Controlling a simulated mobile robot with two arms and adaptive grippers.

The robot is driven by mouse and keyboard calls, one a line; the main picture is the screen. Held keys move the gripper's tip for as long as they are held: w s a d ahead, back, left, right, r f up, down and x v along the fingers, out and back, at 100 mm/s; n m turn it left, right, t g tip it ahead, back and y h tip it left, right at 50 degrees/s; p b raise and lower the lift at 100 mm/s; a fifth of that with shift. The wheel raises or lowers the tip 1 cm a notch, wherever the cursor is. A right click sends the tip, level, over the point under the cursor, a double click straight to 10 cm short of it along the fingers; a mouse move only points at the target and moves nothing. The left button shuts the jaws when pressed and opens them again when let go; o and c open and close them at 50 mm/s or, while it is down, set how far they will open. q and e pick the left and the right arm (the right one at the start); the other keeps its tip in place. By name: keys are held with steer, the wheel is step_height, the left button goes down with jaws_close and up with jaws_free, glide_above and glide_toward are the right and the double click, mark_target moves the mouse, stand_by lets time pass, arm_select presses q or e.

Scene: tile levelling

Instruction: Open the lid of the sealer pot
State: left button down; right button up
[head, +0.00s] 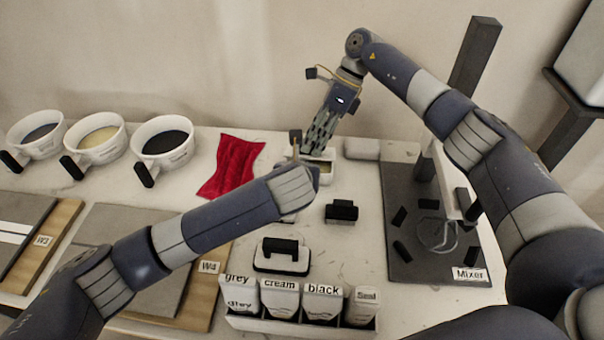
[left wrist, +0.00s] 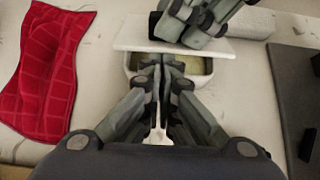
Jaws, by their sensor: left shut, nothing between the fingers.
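The sealer pot (head: 327,168) is a white box at the back middle of the table, with a yellowish inside. In the left wrist view its inside (left wrist: 196,66) shows along the near side, and its white lid (left wrist: 130,33) lies across the far side. My right gripper (head: 318,148) points down at the pot; its fingers are over the lid in the left wrist view, but whether they grip it is unclear. My left gripper (left wrist: 160,65) is shut and empty at the pot's near edge. In the head view my left forearm hides it and part of the pot.
A red cloth (head: 232,165) lies left of the pot, with several white cups beyond it. A dark mixer board (head: 412,235) is at right. A black-handled block (head: 342,211) and a rack of labelled bags (head: 300,318) stand nearer. A pale block (head: 362,149) is right of the pot.

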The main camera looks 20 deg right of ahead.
arm_select(q)
steer(key=shift+w+d+r, duration=0.1)
steer(key=shift+r, duration=0.25)
arm_select(e)
steer(key=shift+s+f, duration=0.2)
steer(key=shift+f, duration=0.15)
steer(key=shift+r, duration=0.1)
